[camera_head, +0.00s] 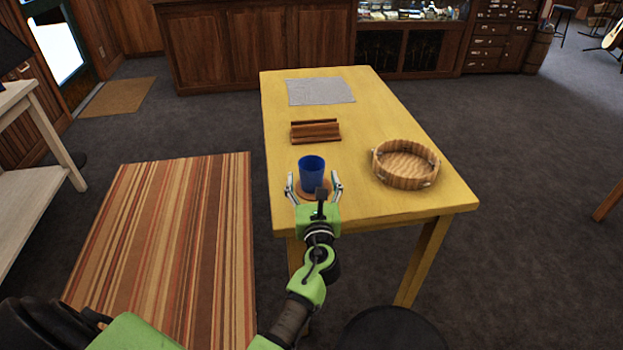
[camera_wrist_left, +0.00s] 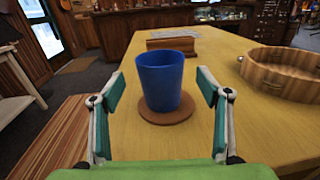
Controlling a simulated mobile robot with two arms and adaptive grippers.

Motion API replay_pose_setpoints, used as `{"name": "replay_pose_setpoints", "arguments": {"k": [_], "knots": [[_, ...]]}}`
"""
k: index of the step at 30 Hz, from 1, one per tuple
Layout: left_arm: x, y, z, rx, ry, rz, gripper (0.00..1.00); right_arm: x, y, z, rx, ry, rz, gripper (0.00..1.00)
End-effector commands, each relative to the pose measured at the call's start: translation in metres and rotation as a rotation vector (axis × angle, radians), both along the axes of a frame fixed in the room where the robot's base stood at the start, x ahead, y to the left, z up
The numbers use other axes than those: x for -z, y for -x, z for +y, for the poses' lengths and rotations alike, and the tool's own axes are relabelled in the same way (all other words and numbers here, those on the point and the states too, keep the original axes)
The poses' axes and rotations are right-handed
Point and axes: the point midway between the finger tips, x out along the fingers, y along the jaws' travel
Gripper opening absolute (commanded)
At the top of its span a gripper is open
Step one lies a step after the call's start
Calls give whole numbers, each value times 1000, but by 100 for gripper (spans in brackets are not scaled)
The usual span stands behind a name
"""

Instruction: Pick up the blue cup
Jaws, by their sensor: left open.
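The blue cup (camera_head: 311,172) stands upright on a round brown coaster (camera_head: 312,194) near the front left of the yellow table. My left gripper (camera_head: 315,188) is open at the table's near edge. Its two fingers point at the cup, one to each side and apart from it. In the left wrist view the cup (camera_wrist_left: 160,80) stands between and just beyond the fingers, on the coaster (camera_wrist_left: 166,116). The cup's inside looks empty. My right gripper does not show in either view.
The yellow table (camera_head: 375,117) also holds a brown wooden rack (camera_head: 316,131) behind the cup, a round wooden tray (camera_head: 405,165) to the right and a grey cloth (camera_head: 320,91) at the far end. A striped rug (camera_head: 170,245) lies on the floor to the left.

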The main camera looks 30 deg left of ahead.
Motion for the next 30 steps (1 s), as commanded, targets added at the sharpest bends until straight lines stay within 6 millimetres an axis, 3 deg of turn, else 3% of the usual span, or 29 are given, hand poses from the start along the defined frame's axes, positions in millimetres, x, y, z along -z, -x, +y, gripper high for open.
{"name": "replay_pose_setpoints", "arguments": {"k": [9, 18, 19, 23, 24, 30], "knots": [[-6, -37, 22, 0, 0, -2, 70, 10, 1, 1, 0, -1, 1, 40], [-8, -43, 26, 1, 0, -1, 70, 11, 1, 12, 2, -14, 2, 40], [-8, -43, 26, 1, 0, -1, 67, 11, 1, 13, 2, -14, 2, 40], [-8, -42, 25, 1, 1, -1, 33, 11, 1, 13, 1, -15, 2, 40], [-7, -42, 25, 1, 1, -1, 29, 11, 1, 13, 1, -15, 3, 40], [-7, -42, 25, 1, 1, -1, 29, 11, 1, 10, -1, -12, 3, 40]]}}
